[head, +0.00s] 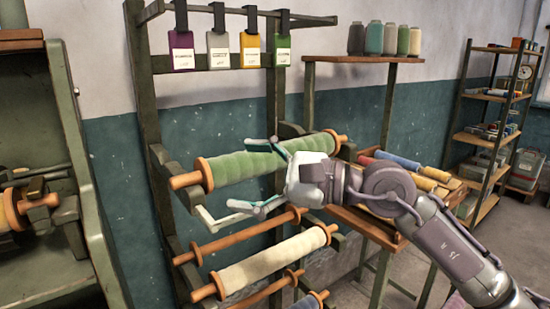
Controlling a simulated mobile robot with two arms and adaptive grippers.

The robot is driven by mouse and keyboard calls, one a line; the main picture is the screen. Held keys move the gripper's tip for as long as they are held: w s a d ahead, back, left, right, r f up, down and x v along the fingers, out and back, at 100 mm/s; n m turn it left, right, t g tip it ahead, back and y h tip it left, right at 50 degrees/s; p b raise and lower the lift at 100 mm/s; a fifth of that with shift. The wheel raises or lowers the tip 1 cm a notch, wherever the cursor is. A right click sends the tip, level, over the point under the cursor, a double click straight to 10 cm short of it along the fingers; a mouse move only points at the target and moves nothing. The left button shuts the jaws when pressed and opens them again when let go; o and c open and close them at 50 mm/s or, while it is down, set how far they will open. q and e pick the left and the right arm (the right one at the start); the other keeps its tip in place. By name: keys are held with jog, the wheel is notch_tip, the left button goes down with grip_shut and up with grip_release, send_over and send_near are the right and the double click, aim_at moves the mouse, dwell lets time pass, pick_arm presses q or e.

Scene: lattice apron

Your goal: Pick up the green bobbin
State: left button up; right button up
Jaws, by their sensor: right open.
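The green bobbin (245,167) is a long roll of green yarn with orange wooden end discs and handles. It lies across the upper level of a dark green metal rack, nearly level. My right gripper (250,172) comes in from the right in front of the bobbin. Its fingers are spread apart, one by the upper side of the roll and one below it. I cannot tell whether they touch it. The gripper and wrist hide part of the bobbin's right portion. My left gripper is not in view.
A cream bobbin (275,262) and bare wooden rods sit lower on the rack. Coloured tags (181,50) hang above. A wooden table (372,228) with red, blue and yellow rolls stands at right. A green machine (75,170) stands at left.

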jog(key=w+d+n+t+h, duration=0.2)
jog(key=w+d+t+h, duration=0.1)
jog(key=w+d+h, duration=0.25)
jog(key=t+h, duration=0.2)
jog(key=h, duration=0.3)
send_near(288, 150)
jog(key=s, duration=0.3)
jog(key=x, duration=0.2)
jog(key=p+x, duration=0.1)
jog(key=x, duration=0.2)
jog(key=a+p+x, duration=0.1)
jog(key=x, duration=0.1)
jog(key=shift+w+a+r, duration=0.15)
jog(key=shift+r, duration=0.05)
jog(key=shift+w+a+f+p, duration=0.2)
jog(key=shift+w+f+p, duration=0.15)
jog(key=shift+p, duration=0.3)
jog(key=p+x, duration=0.1)
jog(key=x, duration=0.2)
jog(key=shift+w+f+p, duration=0.15)
jog(key=shift+w+p, duration=0.2)
jog(key=shift+w, duration=0.05)
jog(key=shift+w+a+f, duration=0.15)
jog(key=shift+w+f, duration=0.05)
jog(key=shift+f, duration=0.05)
jog(key=shift+s, duration=0.1)
jog(key=c, duration=1.7)
jog(key=shift+o, duration=0.2)
jog(key=shift+r, duration=0.1)
